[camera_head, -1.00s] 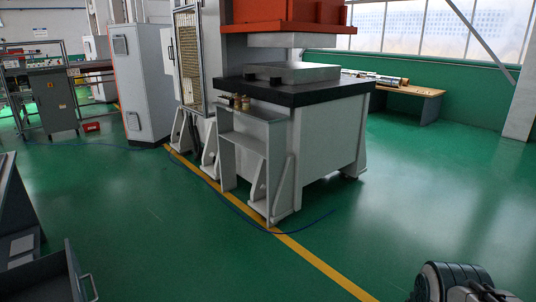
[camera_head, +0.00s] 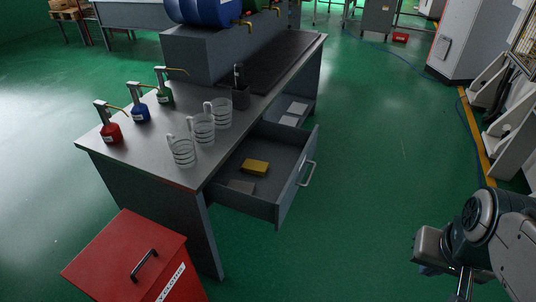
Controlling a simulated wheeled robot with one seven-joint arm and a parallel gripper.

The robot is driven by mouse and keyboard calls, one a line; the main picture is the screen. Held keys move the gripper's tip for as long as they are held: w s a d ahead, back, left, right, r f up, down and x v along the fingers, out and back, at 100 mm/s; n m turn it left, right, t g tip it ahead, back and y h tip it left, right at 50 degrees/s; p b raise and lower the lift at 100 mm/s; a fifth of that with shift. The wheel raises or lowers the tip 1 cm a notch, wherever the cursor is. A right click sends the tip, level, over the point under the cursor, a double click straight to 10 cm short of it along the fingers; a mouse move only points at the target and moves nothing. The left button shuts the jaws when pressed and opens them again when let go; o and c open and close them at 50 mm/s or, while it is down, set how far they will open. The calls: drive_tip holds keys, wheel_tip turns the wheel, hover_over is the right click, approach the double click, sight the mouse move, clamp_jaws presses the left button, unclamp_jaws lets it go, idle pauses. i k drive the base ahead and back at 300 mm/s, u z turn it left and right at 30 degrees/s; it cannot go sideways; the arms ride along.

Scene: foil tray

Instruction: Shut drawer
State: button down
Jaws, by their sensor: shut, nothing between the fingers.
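The grey drawer (camera_head: 292,187) stands pulled out from the right side of the workbench (camera_head: 170,178). Its front faces right and carries a light bar handle (camera_head: 306,174). A yellow block (camera_head: 255,167) and a flat grey item (camera_head: 241,187) lie inside it. My gripper (camera_head: 461,287) is at the lower right, partly cut off by the bottom edge. It looks shut and empty. In the picture it is well to the right of and below the drawer handle, with green floor between them.
Glass beakers (camera_head: 202,129) and pump bottles (camera_head: 141,113) stand on the bench top. A red bin (camera_head: 130,262) stands at the bench's front end. An open shelf (camera_head: 293,112) is behind the drawer. The floor (camera_head: 380,160) right of the drawer is clear.

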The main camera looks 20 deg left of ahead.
sight(289, 151)
drive_tip(key=u, duration=0.55)
drive_tip(key=i, duration=0.65)
drive_tip(key=z, duration=1.05)
drive_tip(key=k, duration=0.75)
drive_tip(key=u, duration=1.05)
drive_tip(key=i, duration=0.5)
drive_tip(key=u, duration=0.05)
